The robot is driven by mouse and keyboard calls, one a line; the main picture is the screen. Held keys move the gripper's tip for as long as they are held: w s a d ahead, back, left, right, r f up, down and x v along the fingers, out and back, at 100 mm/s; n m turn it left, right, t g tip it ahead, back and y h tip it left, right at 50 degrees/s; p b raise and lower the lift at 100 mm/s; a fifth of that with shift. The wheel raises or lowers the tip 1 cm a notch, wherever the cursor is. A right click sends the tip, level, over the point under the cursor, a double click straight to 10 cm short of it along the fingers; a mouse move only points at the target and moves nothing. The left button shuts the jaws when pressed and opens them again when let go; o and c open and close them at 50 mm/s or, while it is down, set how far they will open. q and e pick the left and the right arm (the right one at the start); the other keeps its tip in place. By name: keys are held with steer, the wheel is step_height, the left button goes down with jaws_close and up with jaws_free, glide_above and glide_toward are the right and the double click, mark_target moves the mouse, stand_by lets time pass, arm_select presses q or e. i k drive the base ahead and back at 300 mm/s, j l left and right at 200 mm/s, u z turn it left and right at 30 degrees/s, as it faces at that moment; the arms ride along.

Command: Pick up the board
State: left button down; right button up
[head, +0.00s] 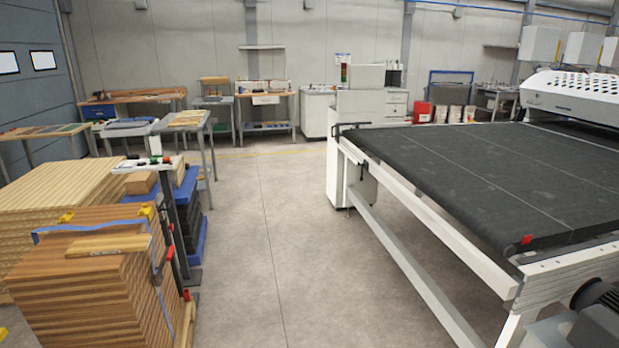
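A light wooden board (107,244) lies flat on top of the brown wood stack (95,290) at the lower left. It is a small, narrow piece, paler than the stack under it. More pale boards lie in a larger stack (62,183) just behind. The frames do not show which of these is the task's board. Neither of my grippers shows in the head view.
A roller coater with a wide black conveyor belt (480,165) and white frame fills the right. A blue strap (90,226) and a dark post (177,225) are by the stack. Workbenches (265,97) line the back. The grey floor (265,240) between is clear.

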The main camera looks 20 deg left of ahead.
mark_target(138, 242)
steer(key=i+j+u, duration=0.1)
steer(key=i+u, duration=0.2)
steer(key=u, duration=0.2)
steer(key=i+u, duration=0.45)
steer(key=i+l+u, duration=0.15)
steer(key=u, duration=0.35)
steer(key=i+l+u, duration=0.3)
steer(key=u, duration=0.2)
steer(key=i+l+u, duration=0.2)
steer(key=l+u, duration=0.25)
steer(key=i+l+u, duration=0.15)
steer(key=l+u, duration=0.15)
steer(key=u, duration=0.2)
